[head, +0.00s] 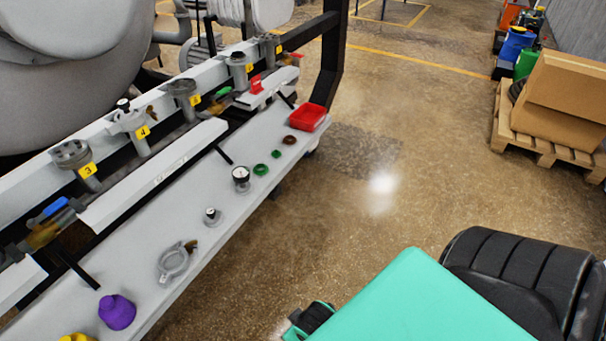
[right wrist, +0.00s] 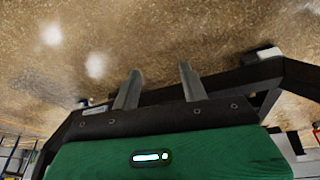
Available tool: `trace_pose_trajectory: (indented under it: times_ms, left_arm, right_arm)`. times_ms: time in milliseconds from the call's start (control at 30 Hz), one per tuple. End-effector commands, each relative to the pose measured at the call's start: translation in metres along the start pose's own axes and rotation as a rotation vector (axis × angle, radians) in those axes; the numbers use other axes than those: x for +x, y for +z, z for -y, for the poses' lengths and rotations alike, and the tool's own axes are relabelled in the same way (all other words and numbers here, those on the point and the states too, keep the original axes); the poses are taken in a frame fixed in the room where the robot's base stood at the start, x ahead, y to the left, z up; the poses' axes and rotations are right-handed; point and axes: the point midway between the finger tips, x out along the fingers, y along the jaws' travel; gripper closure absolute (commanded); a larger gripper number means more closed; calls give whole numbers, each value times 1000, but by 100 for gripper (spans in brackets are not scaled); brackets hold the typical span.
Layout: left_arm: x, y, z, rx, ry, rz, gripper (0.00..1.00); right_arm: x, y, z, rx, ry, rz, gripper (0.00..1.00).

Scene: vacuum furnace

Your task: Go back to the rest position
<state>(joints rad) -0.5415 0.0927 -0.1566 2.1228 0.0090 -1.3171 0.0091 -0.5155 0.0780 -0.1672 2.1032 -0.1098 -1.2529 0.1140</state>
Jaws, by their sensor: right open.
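My right gripper (right wrist: 159,72) shows in the right wrist view with its two fingers apart and nothing between them. Only brown floor shows beyond its fingertips. In the head view my teal right arm fills the lower right, and the fingers cannot be made out there. My left gripper is not in view.
A grey bench (head: 215,225) runs along the left with a purple cap (head: 117,312), a metal clamp (head: 174,262), a gauge (head: 241,178), green rings and a red tray (head: 306,117). Cardboard boxes (head: 563,95) stand on a pallet (head: 545,145) at right. Floor between is clear.

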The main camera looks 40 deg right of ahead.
Motion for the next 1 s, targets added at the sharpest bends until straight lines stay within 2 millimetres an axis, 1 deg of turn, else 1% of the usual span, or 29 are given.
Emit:
trace_pose_trajectory:
  times_ms: [33,100,200,767,867,967,1000]
  left_arm:
    - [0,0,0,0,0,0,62]
    - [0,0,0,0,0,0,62]
    - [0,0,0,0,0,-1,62]
    - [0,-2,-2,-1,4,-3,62]
    - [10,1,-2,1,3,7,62]
    - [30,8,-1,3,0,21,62]
    - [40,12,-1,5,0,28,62]
  right_arm:
    - [-2,10,4,-26,-35,32,56]
    - [-5,18,8,-54,-71,61,56]
    - [-7,24,11,-73,-96,78,56]
    - [-6,24,12,-74,-98,79,56]
    - [3,27,12,-75,-97,87,56]
    - [23,35,13,-78,-95,101,56]
    - [33,40,14,-80,-94,108,56]
